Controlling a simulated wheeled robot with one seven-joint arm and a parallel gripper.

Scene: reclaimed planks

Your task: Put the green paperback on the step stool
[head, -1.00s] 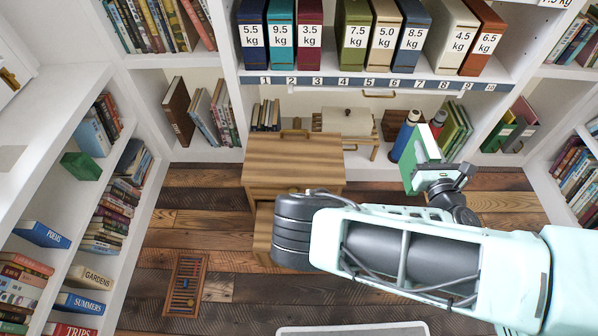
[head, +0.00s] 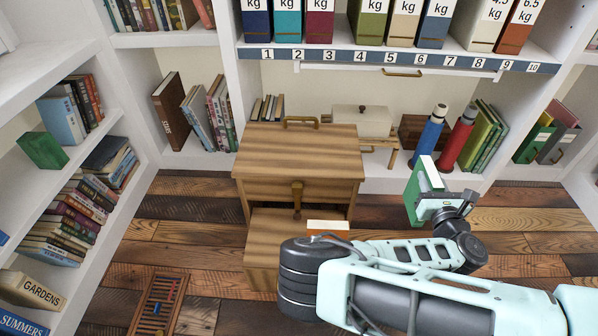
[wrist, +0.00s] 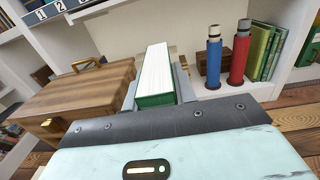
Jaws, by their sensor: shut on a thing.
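The green paperback (head: 413,199) stands on edge in my gripper (head: 437,207), its pale page edges facing up. In the wrist view the paperback (wrist: 154,72) sits between the two fingers of my gripper (wrist: 158,88), which is shut on it. The wooden step stool (head: 290,152) stands left of the gripper, with a broad top, a brass handle and a lower step (head: 262,255) in front. The step stool also shows at left in the wrist view (wrist: 85,92). My arm hides part of the lower step. The paperback is apart from the stool.
A small white-topped block (head: 328,226) shows near the lower step. A wooden rack with beads (head: 158,306) lies on the plank floor. Bookshelves enclose the left and back.

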